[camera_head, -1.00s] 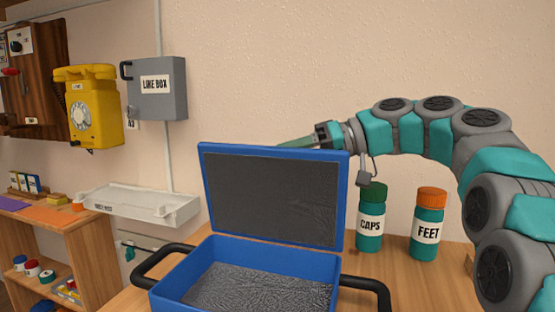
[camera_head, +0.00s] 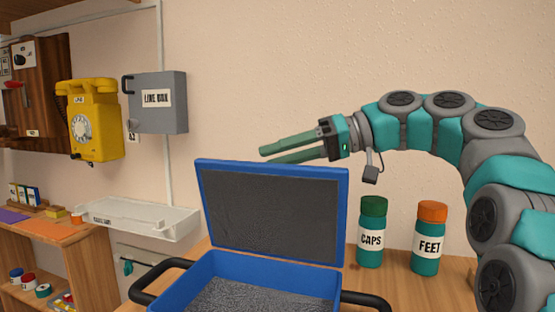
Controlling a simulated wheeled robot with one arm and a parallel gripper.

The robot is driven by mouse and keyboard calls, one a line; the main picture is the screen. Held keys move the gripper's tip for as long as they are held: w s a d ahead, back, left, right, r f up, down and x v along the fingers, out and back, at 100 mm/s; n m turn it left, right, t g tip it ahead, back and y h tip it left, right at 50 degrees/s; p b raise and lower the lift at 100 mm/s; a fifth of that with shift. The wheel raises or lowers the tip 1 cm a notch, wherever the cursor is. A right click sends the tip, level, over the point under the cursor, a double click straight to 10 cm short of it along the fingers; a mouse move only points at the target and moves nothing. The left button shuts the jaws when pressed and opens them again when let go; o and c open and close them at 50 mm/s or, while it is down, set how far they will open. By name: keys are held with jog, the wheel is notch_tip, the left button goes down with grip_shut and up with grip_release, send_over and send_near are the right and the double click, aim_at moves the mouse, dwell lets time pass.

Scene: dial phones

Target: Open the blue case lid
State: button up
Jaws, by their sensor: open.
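The blue case stands on the wooden worktop, its base (camera_head: 222,262) lined with dark grey foam that looks empty. Its blue lid (camera_head: 199,195) stands raised at the back, roughly upright and leaning slightly back, with its dark inner face toward me. The lower front of the case is cut off by the frame. My gripper (camera_head: 263,155) is above and behind the lid's top edge, pointing left. Its two long green fingers are apart with nothing between them, and a gap shows between them and the lid.
A green-capped CAPS bottle (camera_head: 371,240) and an orange-capped FEET bottle (camera_head: 428,250) stand right of the case. Black handles (camera_head: 157,277) stick out at the case's sides. A white tray (camera_head: 140,220), yellow phone (camera_head: 94,120) and grey LINE BOX (camera_head: 160,103) are at left.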

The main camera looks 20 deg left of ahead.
aim_at(311, 166)
jog(key=s+d+b, duration=0.1)
jog(key=s+d, duration=0.2)
jog(key=s+d+b, duration=0.1)
jog(key=s+d, duration=0.2)
jog(key=s, duration=0.1)
jog(key=s+d+r, duration=0.1)
jog(key=s+d, duration=0.2)
jog(key=s, duration=0.1)
jog(key=shift+s+d+r+b, duration=0.1)
jog(key=shift+b, duration=0.3)
jog(key=shift+c, duration=0.3)
